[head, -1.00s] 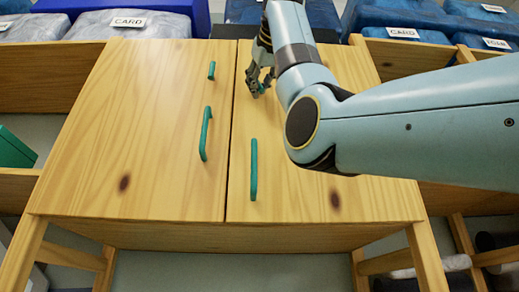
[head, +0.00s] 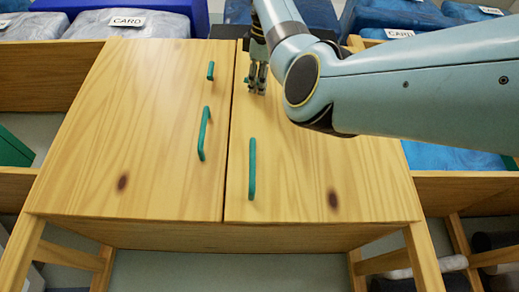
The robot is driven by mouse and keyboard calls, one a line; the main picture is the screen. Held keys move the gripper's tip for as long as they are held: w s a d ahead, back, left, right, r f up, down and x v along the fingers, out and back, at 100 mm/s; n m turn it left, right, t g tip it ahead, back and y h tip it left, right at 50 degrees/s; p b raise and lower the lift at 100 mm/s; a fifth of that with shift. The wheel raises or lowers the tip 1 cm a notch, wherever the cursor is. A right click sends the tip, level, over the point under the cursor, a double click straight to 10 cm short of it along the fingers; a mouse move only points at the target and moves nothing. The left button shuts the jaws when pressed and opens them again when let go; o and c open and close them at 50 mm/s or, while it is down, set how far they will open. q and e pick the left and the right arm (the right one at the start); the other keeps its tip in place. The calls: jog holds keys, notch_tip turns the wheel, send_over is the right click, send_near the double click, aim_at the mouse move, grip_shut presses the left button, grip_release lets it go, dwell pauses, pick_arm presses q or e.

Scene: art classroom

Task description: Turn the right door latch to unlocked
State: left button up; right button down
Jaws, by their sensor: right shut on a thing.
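The wooden cabinet has a left door (head: 140,130) and a right door (head: 300,170). The right door latch (head: 247,79) is a small teal piece near the right door's upper inner edge, mostly hidden by my right gripper. My right gripper (head: 258,92) points down at the door and is shut on the latch. The latch's exact angle cannot be told. The left door latch (head: 210,70) is a short upright teal bar. My left gripper is not in view.
A teal handle (head: 204,133) is on the left door and another teal handle (head: 252,169) on the right door, below the gripper. Labelled bins (head: 127,24) stand behind the cabinet top. Open wooden shelves flank the cabinet. My right arm covers the right door's upper right.

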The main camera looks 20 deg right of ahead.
jog(key=shift+w+a+f+n+g+h, duration=0.1)
jog(key=shift+f+n+g+h, duration=0.1)
jog(key=shift+n, duration=0.35)
jog(key=shift+w+f+n+g+h, duration=0.1)
jog(key=shift+f+n, duration=0.05)
jog(key=shift+n, duration=0.4)
jog(key=c, duration=1.5)
grip_release()
jog(key=shift+o, duration=1.1)
jog(key=shift+w+r, duration=0.1)
jog(key=shift+w, duration=0.05)
jog(key=shift+s+r, duration=0.15)
jog(key=shift+s, duration=0.05)
jog(key=shift+s, duration=0.15)
jog(key=v, duration=1.1)
jog(key=shift+s+a, duration=0.2)
jog(key=shift+s, duration=0.05)
